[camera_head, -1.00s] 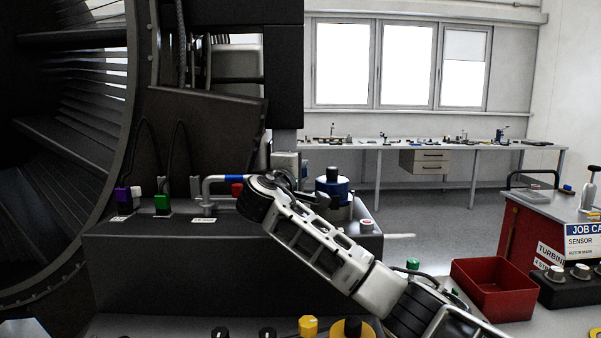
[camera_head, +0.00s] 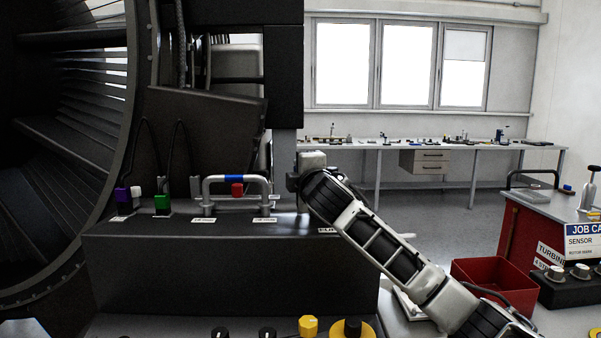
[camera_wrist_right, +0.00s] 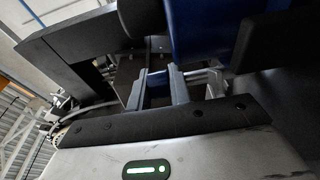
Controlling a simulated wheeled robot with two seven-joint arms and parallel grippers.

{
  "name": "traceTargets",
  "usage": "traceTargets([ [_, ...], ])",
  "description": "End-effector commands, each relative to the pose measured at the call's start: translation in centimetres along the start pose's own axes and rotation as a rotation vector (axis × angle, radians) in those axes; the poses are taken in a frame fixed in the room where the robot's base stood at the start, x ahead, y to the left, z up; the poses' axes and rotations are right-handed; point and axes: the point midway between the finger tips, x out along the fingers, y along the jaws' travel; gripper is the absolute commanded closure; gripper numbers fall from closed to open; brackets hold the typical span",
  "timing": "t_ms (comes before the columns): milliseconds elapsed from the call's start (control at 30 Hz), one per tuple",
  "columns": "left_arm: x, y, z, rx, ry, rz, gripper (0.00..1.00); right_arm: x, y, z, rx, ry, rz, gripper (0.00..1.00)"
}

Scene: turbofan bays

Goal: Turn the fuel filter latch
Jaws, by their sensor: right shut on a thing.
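The fuel filter is a blue body (camera_wrist_right: 200,30) at the top of the right wrist view; in the head view my right arm covers it. My right gripper (camera_wrist_right: 160,78) has its grey fingers beside the blue body, shut on what looks like the fuel filter latch. A pale metal bar (camera_wrist_right: 205,76) runs at the fingers' right side. The exact contact and the latch's angle are hard to make out. In the head view my right gripper is mostly hidden behind its own wrist. My left gripper is in neither view.
The dark bench block (camera_head: 225,265) carries a pipe with a blue band (camera_head: 233,178), a red part (camera_head: 237,190), a green connector (camera_head: 162,203) and a purple one (camera_head: 122,196). The fan casing (camera_head: 130,120) stands left. A red bin (camera_head: 497,285) is at right.

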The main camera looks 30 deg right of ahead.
Motion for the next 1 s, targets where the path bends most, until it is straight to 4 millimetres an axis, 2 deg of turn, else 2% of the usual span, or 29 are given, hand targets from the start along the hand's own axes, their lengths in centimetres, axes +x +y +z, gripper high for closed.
traceTargets([
  [600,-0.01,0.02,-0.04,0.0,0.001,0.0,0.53,0.0,-0.11,-0.08,-0.001,0.052,-0.002,1.0],
  [633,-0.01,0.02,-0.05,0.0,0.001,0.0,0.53,0.0,-0.11,-0.08,-0.001,0.052,-0.002,0.74],
  [700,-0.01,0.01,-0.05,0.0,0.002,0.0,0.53,0.0,-0.11,-0.08,-0.001,0.052,-0.002,0.58],
  [1000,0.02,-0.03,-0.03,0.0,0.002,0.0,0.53,-0.1,-0.08,-0.02,0.0,0.05,-0.001,0.58],
])
